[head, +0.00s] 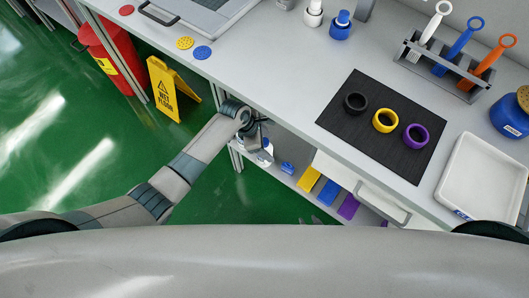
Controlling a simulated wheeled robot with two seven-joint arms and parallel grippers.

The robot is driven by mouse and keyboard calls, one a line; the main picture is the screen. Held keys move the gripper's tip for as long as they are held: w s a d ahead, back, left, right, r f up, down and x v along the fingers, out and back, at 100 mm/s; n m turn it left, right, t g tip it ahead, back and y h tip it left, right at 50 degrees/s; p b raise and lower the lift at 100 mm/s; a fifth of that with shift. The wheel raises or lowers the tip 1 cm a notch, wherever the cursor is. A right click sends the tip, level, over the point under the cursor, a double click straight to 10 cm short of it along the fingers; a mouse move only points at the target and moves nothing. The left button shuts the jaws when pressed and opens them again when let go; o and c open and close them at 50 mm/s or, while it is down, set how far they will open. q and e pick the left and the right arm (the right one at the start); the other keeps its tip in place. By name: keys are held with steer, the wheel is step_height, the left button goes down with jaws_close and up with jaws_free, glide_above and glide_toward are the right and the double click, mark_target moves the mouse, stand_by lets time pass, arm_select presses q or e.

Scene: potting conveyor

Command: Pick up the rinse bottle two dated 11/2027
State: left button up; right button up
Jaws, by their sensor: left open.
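My left gripper (258,137) hangs at the table's front edge, just above the lower shelf, and is open. Directly below it a small whitish object (263,157), possibly a bottle, is partly hidden by the gripper; I cannot tell whether they touch. No date is legible on any bottle, so I cannot tell which is rinse bottle two.
A black mat (352,132) holds black, yellow and purple rings. A tool rack (440,72), blue jar (511,116) and white tray (478,178) stand right. An open drawer (345,175) juts out beside the shelf. A wet-floor sign (174,90) and red bin (108,58) stand left.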

arm_select(q)
steer(key=shift+x, duration=0.8)
steer(key=shift+c, duration=0.3)
steer(key=shift+r, duration=0.1)
jaws_close()
steer(key=shift+r, duration=0.15)
